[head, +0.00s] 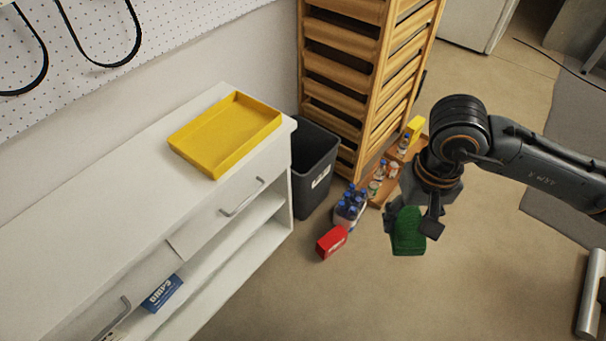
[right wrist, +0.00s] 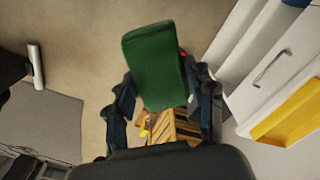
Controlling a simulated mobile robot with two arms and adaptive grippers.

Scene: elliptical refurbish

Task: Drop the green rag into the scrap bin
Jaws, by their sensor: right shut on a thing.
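The green rag (head: 407,232) is held in my right gripper (head: 413,222), in the right half of the head view. The gripper is shut on it, and the rag hangs down above the floor. In the right wrist view the rag (right wrist: 157,65) sits between the two fingers of my right gripper (right wrist: 163,98). My left gripper is not in view.
The white cabinet (head: 95,215) bears a yellow tray (head: 215,170) near the bin. A wooden drawer rack (head: 385,60) stands behind the bin. A red box (head: 331,242), a pack of blue-capped bottles (head: 350,205) and a low wooden shelf with small items lie right of the bin. The front floor is clear.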

